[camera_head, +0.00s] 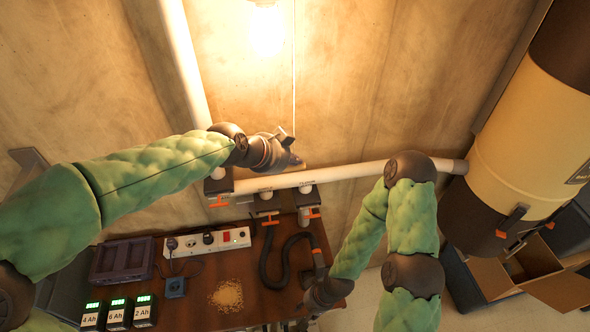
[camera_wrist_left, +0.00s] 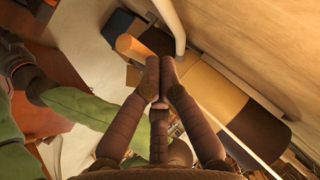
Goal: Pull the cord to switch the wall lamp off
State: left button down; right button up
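The wall lamp (camera_head: 267,32) glows brightly at the top of the head view. Its thin pale cord (camera_head: 294,75) hangs straight down beside it to my left gripper (camera_head: 291,148). The cord's lower end is hidden at the fingers. In the left wrist view, the left gripper's fingertips (camera_wrist_left: 160,76) are pressed close together, with a small pale piece (camera_wrist_left: 160,105) between the fingers; they appear shut on the cord. My right gripper (camera_head: 312,305) is low, by the right edge of the workbench, far from the cord. Its fingers are too dark to read.
A white pipe (camera_head: 340,172) runs along the wall just below my left gripper. The workbench (camera_head: 200,308) carries a power strip (camera_head: 208,241), several chargers (camera_head: 117,312), a black hose (camera_head: 266,265) and sawdust (camera_head: 227,296). A large yellow-and-black cylinder (camera_head: 525,135) stands at right, above an open cardboard box (camera_head: 530,270).

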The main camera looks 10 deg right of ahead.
aim_at(293, 168)
pick_arm(q)
jog(key=shift+f+b, duration=0.55)
jog(key=shift+f, duration=0.05)
dwell(0.6)
jog(key=shift+r+p, duration=0.7)
jog(key=shift+r, duration=0.75)
notch_tip(293, 168, up, 6)
jog(key=p, duration=0.2)
jog(key=shift+p, duration=0.3)
